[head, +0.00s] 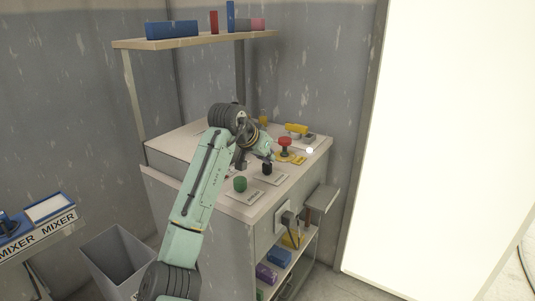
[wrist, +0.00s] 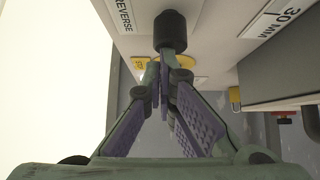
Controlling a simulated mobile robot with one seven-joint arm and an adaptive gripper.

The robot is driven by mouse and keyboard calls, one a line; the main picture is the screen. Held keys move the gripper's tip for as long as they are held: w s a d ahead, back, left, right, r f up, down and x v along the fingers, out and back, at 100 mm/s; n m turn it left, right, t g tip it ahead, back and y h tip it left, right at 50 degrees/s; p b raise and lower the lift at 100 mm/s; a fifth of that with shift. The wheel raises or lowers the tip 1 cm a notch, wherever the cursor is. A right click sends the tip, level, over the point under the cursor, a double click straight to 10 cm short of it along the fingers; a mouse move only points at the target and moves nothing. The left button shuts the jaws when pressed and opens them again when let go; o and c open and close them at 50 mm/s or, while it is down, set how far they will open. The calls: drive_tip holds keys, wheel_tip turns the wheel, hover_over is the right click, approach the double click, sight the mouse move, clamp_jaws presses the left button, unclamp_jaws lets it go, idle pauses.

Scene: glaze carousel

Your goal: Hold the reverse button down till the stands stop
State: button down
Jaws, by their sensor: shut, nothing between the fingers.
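The reverse button is a black cylinder (wrist: 173,32) at the top middle of the wrist view, beside a white plate reading REVERSE (wrist: 124,14). In the head view the black button (head: 267,169) stands on the pale console top. My gripper (wrist: 168,62) has its fingers together and empty, with the tips at the near end of the button. Whether they touch it or press it down I cannot tell. In the head view my gripper (head: 268,156) is just above the black button. No turning stands can be made out in either view.
A green button (head: 240,184) and a red mushroom button (head: 285,142) on a yellow base flank the black one on the console (head: 215,190). A shelf (head: 195,41) with blocks hangs above. A grey bin (head: 118,258) stands at the lower left.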

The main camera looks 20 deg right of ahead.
wheel_tip(320, 180, up, 3)
drive_tip(key=shift+r+p, duration=0.1)
drive_tip(key=shift+p, duration=0.65)
drive_tip(key=b+v, duration=0.2)
drive_tip(key=v, duration=0.8)
drive_tip(key=shift+s+a, duration=0.1)
